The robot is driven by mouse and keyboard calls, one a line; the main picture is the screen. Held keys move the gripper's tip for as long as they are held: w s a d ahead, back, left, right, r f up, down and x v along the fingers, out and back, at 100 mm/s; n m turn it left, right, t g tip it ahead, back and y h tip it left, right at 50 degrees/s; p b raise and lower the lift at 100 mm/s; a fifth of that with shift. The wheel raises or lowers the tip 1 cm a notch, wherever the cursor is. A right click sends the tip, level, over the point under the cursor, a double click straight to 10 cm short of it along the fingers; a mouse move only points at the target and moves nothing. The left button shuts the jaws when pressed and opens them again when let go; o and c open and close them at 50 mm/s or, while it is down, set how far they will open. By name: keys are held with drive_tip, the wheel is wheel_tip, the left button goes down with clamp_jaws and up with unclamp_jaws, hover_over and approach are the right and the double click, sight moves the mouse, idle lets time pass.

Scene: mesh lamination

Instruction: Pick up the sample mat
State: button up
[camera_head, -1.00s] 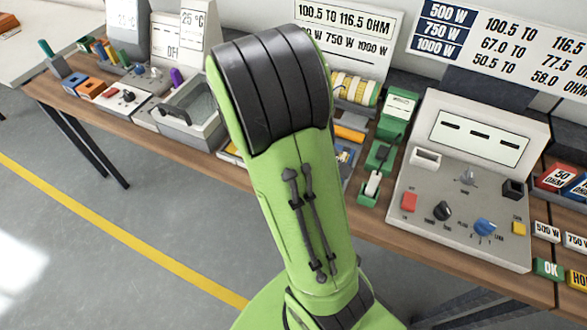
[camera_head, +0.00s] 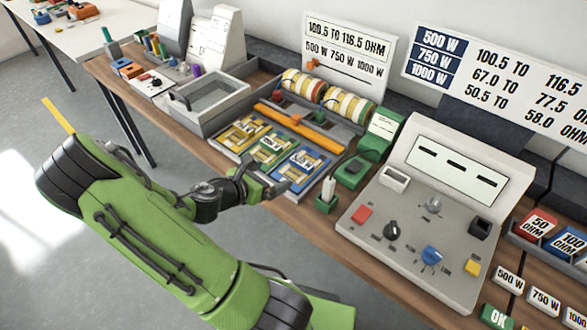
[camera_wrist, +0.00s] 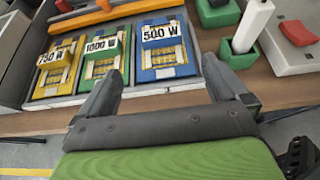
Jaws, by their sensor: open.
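Three flat mats lie side by side in a grey tray (camera_wrist: 68,101) on the bench: a yellow one marked 750 W (camera_wrist: 52,78), a green one marked 1000 W (camera_wrist: 103,70) and a blue one marked 500 W (camera_wrist: 167,55). They also show in the head view as yellow (camera_head: 240,131), green (camera_head: 268,149) and blue (camera_head: 298,171). I cannot tell which is the sample mat. My gripper (camera_head: 264,181) is open and empty at the tray's front edge. In the wrist view my gripper (camera_wrist: 158,70) points toward the blue mat, its fingers apart and in front of it.
A green holder (camera_wrist: 236,54) with a white upright piece stands right of the tray. A grey control panel (camera_head: 415,235) with knobs is further right. Behind the mats lie an orange bar (camera_head: 300,128) and striped rolls (camera_head: 348,104). A grey basin (camera_head: 212,98) stands left.

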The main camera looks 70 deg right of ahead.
drive_tip(key=b, duration=0.1)
approach(301, 162)
drive_tip(key=x, duration=0.3)
drive_tip(key=shift+f, duration=0.3)
drive_tip(key=x, duration=0.2)
drive_tip(key=b+x, duration=0.1)
drive_tip(key=x, duration=0.2)
drive_tip(key=shift+s+d, duration=0.15)
drive_tip(key=shift+d, duration=0.25)
drive_tip(key=shift+r, duration=0.1)
drive_tip(key=c, duration=1)
